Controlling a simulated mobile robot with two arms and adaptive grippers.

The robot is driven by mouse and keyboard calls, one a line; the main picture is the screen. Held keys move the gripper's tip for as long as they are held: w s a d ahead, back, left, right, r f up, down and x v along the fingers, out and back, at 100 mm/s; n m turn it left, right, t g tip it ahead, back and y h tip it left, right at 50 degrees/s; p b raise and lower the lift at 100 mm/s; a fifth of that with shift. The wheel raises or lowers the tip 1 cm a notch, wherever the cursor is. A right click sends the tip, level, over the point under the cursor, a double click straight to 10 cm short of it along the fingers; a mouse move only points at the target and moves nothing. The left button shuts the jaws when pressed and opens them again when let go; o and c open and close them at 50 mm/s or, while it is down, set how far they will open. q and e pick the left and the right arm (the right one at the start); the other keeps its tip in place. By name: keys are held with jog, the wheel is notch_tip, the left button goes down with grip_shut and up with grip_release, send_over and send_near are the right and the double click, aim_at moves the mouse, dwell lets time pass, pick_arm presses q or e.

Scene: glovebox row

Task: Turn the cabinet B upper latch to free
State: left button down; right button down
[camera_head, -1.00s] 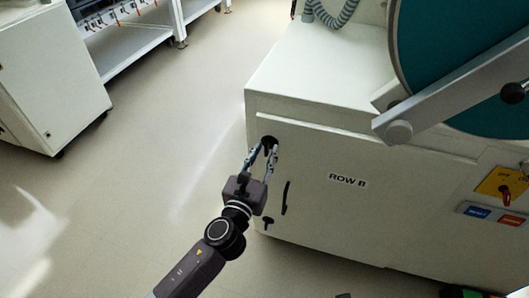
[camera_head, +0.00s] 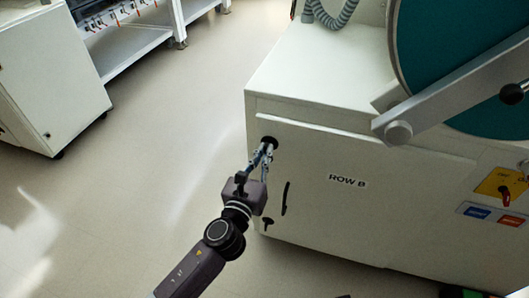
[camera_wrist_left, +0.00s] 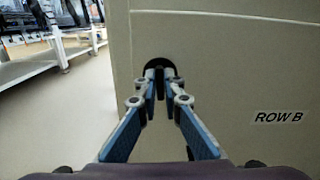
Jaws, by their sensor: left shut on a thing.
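The white cabinet (camera_head: 390,195) carries the label ROW B. Its upper latch (camera_head: 269,141) is a black part near the top left corner of the door; it also shows in the left wrist view (camera_wrist_left: 160,64). My left gripper (camera_head: 266,150) is at this latch, its fingers shut on it; in the left wrist view the fingertips (camera_wrist_left: 160,78) close around the dark handle. The fingers hide part of the latch, so its exact angle is hard to tell. My right gripper is not in view.
A black door handle (camera_head: 286,198) and a lower black latch (camera_head: 268,222) sit below on the same door. A large teal round window (camera_head: 450,60) with a grey bar is above right. The floor (camera_head: 150,150) at left is clear.

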pick_arm(q)
jog(key=shift+a+f+n+p, duration=0.1)
jog(key=shift+n+p, duration=0.25)
jog(key=shift+n, duration=3.9)
jog(key=shift+a+f+n+p, duration=0.1)
jog(key=shift+n+p, duration=0.2)
jog(key=shift+n, duration=3.95)
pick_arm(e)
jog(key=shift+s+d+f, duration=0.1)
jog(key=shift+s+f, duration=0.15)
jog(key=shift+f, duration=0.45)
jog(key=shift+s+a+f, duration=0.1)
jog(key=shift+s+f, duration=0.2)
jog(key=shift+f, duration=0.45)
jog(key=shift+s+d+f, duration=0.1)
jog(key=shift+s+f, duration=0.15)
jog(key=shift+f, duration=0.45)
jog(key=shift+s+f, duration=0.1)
pick_arm(q)
jog(key=c, duration=2.1)
grip_release()
jog(key=v, duration=1.2)
